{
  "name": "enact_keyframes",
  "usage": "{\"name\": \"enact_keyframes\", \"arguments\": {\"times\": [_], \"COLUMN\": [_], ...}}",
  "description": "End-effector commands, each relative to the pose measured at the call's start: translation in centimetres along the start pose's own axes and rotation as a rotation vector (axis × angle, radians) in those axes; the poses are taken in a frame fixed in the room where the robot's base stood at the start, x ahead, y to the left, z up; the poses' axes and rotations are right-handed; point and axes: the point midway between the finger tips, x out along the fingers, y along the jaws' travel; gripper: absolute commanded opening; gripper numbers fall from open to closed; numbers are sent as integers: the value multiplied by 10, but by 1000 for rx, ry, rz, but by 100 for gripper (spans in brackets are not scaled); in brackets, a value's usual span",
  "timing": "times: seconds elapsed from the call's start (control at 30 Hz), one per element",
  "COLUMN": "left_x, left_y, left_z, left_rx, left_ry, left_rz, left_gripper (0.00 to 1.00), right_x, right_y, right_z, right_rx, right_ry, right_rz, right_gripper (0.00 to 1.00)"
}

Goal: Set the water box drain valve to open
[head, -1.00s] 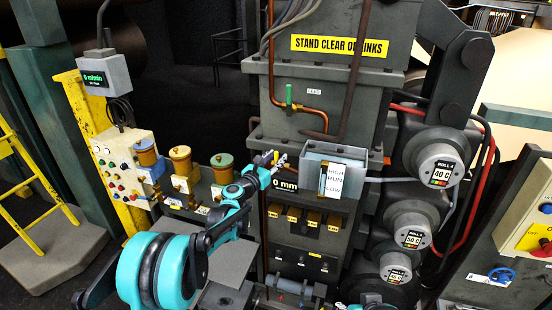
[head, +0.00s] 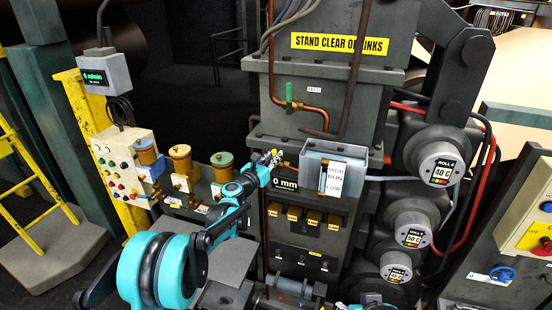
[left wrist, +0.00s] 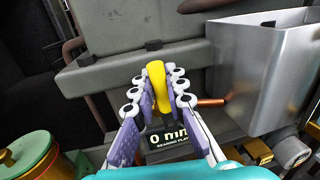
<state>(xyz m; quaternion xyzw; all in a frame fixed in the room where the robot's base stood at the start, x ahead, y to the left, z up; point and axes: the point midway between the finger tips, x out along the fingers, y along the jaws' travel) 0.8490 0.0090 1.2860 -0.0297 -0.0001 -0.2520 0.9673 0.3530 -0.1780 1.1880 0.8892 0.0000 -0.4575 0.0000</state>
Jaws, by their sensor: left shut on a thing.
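The water box is a grey metal box (head: 310,172) with a HIGH/RUN/LOW label; its bare side fills the right of the left wrist view (left wrist: 250,75). A short copper pipe (left wrist: 211,101) comes out of its left side. The drain valve's yellow handle (left wrist: 155,84) stands lengthwise between my left fingers in the left wrist view. My left gripper (head: 270,158) is shut on this handle, with the finger pads on both sides of it. The valve body is hidden behind the fingers. My right gripper is not seen; only a teal bit of my body shows at the bottom edge.
A 0 mm display (head: 286,184) sits just below the fingers. Colored cylinders (head: 181,160) stand to the left, with a green-topped one (left wrist: 38,153) near the wrist. A green-handled valve (head: 289,94) is on a copper pipe above. Grey machine housing is close behind.

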Motion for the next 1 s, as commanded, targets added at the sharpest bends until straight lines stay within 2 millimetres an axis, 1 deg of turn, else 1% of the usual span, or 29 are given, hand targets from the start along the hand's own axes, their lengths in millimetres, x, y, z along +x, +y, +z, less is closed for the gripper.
{"name": "enact_keyframes", "arguments": {"times": [0.17,0.57,1.0], "left_x": [-2,-7,-11], "left_y": [10,34,56], "left_z": [-3,-13,-32], "left_rx": [-121,-488,-898], "left_ry": [-24,-97,-178], "left_rz": [2,3,4], "left_gripper": [0,0,0], "right_x": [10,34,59], "right_y": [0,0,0], "right_z": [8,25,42], "right_rx": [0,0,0], "right_ry": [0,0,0], "right_rz": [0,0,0], "right_gripper": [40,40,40]}}
